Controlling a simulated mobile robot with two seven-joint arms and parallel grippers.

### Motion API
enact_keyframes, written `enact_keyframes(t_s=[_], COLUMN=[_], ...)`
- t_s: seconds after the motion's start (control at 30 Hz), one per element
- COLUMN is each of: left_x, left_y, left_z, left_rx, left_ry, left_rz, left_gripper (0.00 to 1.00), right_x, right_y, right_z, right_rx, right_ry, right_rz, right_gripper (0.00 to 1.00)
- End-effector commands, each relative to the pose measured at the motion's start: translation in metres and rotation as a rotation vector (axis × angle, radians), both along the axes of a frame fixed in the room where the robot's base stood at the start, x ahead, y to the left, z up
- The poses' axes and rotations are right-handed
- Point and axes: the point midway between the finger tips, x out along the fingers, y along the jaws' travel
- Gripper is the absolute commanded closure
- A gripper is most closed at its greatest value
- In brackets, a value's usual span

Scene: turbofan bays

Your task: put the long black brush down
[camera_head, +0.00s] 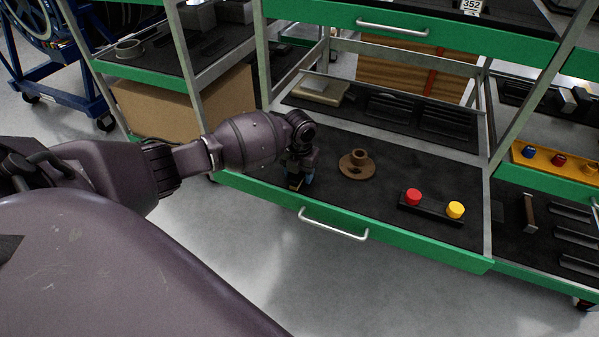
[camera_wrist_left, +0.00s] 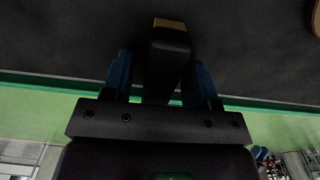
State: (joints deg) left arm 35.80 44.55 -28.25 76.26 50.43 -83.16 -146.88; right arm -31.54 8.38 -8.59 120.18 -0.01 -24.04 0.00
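My left gripper (camera_head: 300,178) points down over the front left part of the lower green-edged drawer shelf (camera_head: 330,192). In the left wrist view, its two blue fingers (camera_wrist_left: 160,72) stand apart on either side of the long black brush (camera_wrist_left: 168,60), which has a tan end. Narrow gaps show between the brush and the fingers, so the gripper looks open around it. In the head view, the gripper mostly hides the brush. I cannot tell whether the brush rests on the shelf. My right gripper is not in view.
A brown flanged part (camera_head: 357,165) stands just right of the gripper. A black holder with a red button (camera_head: 413,197) and a yellow button (camera_head: 456,210) lies further right. The drawer handle (camera_head: 334,226) is in front. Dark mat between these is free.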

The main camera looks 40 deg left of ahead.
Motion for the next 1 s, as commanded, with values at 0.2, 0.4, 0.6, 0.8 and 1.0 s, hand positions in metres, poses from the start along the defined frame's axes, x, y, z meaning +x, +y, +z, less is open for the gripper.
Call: enact_keyframes(t_s=[0.2, 0.4, 0.6, 0.8, 1.0], left_x=[0.0, 0.001, 0.002, 0.001, 0.0], left_y=[0.0, 0.0, 0.0, 0.0, 0.0], left_z=[0.0, 0.011, 0.046, 0.085, 0.112], left_rx=[0.0, 0.0, 0.001, 0.0, 0.0], left_ry=[0.0, -0.004, -0.009, -0.006, -0.003], left_rz=[0.0, -0.001, -0.002, -0.001, -0.001], left_gripper=[0.45, 0.45, 0.45, 0.45, 0.45], right_x=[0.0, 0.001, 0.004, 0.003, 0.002], right_y=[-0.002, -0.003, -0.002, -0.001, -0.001], right_z=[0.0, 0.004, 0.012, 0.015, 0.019], right_rx=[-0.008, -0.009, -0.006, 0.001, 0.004], right_ry=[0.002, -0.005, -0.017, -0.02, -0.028], right_rz=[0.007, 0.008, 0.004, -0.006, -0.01], right_gripper=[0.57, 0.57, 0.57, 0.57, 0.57])
